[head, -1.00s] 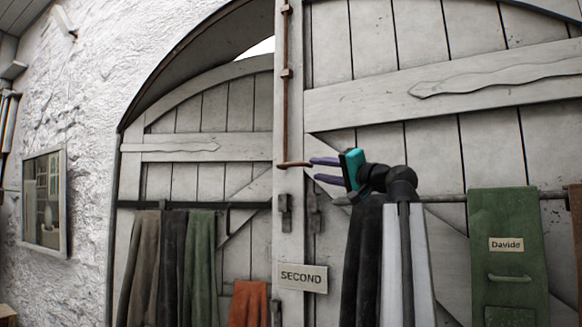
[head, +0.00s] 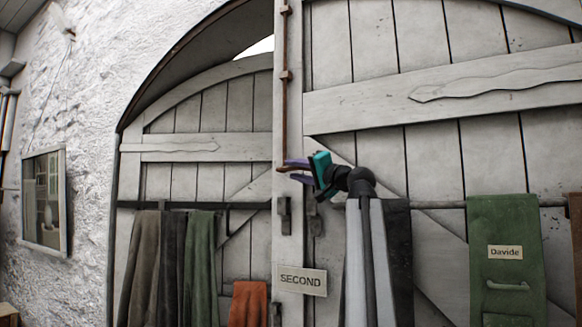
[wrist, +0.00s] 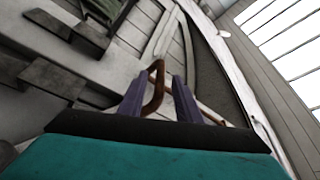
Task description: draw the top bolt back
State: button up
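The top bolt (head: 285,110) is a long, thin, rusty-brown upright rod on the edge of the right-hand white door leaf (head: 375,105). Its bent handle is at the low end, partly hidden by my gripper (head: 288,171) in the head view. My gripper has purple fingers and a teal body, and is at that handle. In the wrist view the bolt's handle (wrist: 155,88) shows between my two spread fingers (wrist: 158,95). The fingers stand apart with gaps at the handle's sides; contact is not clear.
A "SECOND" plaque (head: 301,279) is fixed below the bolt. Metal latch parts (head: 284,215) sit just under the handle. Dark and green cloths (head: 200,260) hang from a rail on the left leaf. A green "Davide" hanging (head: 505,262) is at the right.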

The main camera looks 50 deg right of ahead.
jog(key=shift+p+x, duration=0.3)
jog(key=shift+x, duration=1.1)
grip_shut()
